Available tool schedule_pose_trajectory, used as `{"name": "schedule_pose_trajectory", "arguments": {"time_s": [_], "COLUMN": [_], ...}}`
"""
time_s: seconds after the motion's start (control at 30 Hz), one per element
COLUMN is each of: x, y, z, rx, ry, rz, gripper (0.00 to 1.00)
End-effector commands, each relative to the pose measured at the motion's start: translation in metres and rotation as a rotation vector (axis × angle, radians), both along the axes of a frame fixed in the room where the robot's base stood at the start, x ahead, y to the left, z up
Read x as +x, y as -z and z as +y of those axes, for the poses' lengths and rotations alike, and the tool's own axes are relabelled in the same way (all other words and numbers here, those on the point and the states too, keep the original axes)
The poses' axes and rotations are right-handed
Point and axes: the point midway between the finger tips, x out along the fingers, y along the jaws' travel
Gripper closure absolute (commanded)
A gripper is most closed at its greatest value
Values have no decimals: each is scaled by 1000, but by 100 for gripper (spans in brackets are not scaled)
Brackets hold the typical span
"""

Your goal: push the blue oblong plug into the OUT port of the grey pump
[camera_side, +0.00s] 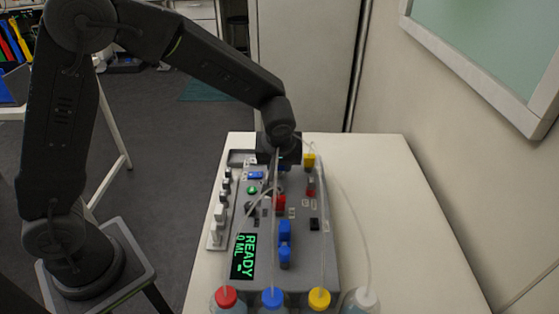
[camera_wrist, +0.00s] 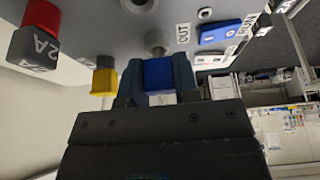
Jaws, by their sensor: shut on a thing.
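The blue oblong plug (camera_wrist: 158,75) is held between the two fingers of my gripper (camera_wrist: 158,82) in the wrist view. Just beyond it is a round grey port (camera_wrist: 155,40) on the grey pump, with the OUT label (camera_wrist: 183,33) beside it. The plug's front lies close to this port and roughly in line with it; I cannot tell whether they touch. In the side view my gripper (camera_side: 279,158) is low over the far end of the grey pump (camera_side: 325,262). The plug is mostly hidden there behind the gripper and tubing.
A yellow plug (camera_side: 309,160) stands close right of my gripper. Red blocks (camera_side: 280,203) and blue blocks (camera_side: 285,230) rise from the pump's middle. A blue switch (camera_side: 256,175) is nearby. Thin tubes arch to capped bottles (camera_side: 272,299) in front. The right table (camera_side: 410,230) is clear.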

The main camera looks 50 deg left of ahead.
Motion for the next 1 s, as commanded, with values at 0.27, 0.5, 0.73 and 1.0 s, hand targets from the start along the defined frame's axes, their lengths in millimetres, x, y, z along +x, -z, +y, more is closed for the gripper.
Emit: {"name": "schedule_pose_trajectory", "arguments": {"time_s": [0.27,0.5,0.73,1.0], "x": [0,0,0,0], "y": [1,1,3,6], "z": [0,0,0,0], "rx": [0,-1,-1,0], "ry": [0,0,0,1], "rz": [0,-1,-1,0], "gripper": [96,96,96,96]}}
